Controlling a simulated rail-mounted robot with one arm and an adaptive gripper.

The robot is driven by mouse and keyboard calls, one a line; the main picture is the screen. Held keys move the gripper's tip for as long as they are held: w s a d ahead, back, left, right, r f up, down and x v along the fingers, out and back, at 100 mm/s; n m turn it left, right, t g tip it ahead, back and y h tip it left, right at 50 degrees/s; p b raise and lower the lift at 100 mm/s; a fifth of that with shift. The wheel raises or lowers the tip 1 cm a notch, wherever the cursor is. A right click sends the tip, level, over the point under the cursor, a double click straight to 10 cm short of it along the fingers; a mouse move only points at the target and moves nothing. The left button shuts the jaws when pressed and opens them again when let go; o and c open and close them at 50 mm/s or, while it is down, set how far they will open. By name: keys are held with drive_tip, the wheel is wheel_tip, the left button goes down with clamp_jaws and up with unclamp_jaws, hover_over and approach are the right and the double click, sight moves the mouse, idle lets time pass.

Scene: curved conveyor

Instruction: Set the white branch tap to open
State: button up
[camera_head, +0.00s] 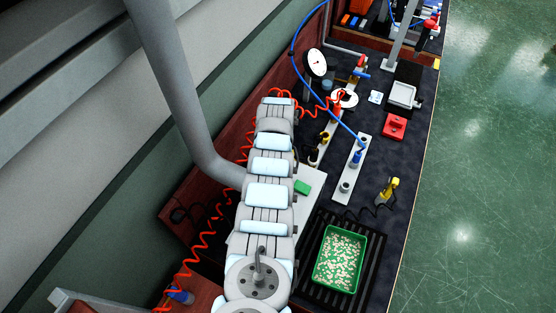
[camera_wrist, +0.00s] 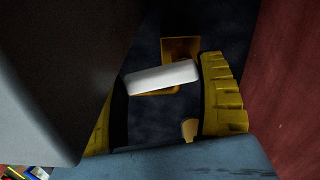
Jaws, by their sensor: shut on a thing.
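The white tap handle (camera_wrist: 162,77) shows in the wrist view as a pale, slightly tilted bar. Brass-yellow parts, likely of the tap body (camera_wrist: 180,48), show beyond it. My gripper (camera_wrist: 162,98) has yellow ribbed fingers, one on each side of the bar, and is shut on it. The right end of the bar meets the right finger; the contact at the left end is in shadow. In the head view I cannot make out the white tap or my gripper. A tap with red and blue handles (camera_head: 362,68) stands at the far end of the bench.
A red-brown wall (camera_wrist: 290,80) stands close on the right in the wrist view. On the dark bench are a green tray of pale pieces (camera_head: 317,262), a pale plate with fittings (camera_head: 343,190), a red box (camera_head: 393,127) and a round gauge (camera_head: 316,63). Red coiled hoses (camera_head: 207,230) run along the left.

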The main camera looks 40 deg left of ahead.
drive_tip(key=n+b, duration=0.2)
drive_tip(key=n, duration=0.1)
drive_tip(key=shift+w+a+f+n, duration=0.2)
drive_tip(key=shift+w+n, duration=0.1)
drive_tip(key=shift+w, duration=0.1)
drive_tip(key=n+b, duration=0.4)
drive_tip(key=b, duration=0.1)
drive_tip(key=shift+w+a+f+n, duration=0.2)
drive_tip(key=shift+a+n, duration=0.1)
drive_tip(key=shift+a, duration=0.1)
drive_tip(key=shift+a+r+n+b, duration=0.1)
drive_tip(key=shift+a+n+b, duration=0.15)
drive_tip(key=shift+n+b, duration=0.9)
drive_tip(key=shift+a+r+n+b, duration=0.1)
drive_tip(key=shift+a+n+b, duration=0.15)
drive_tip(key=shift+n+b, duration=0.85)
drive_tip(key=shift+a+r+n+b, duration=0.1)
drive_tip(key=shift+a+n+b, duration=0.15)
drive_tip(key=shift+n+b, duration=0.85)
drive_tip(key=shift+n, duration=0.45)
drive_tip(key=o, duration=1.1)
drive_tip(key=shift+r, duration=0.2)
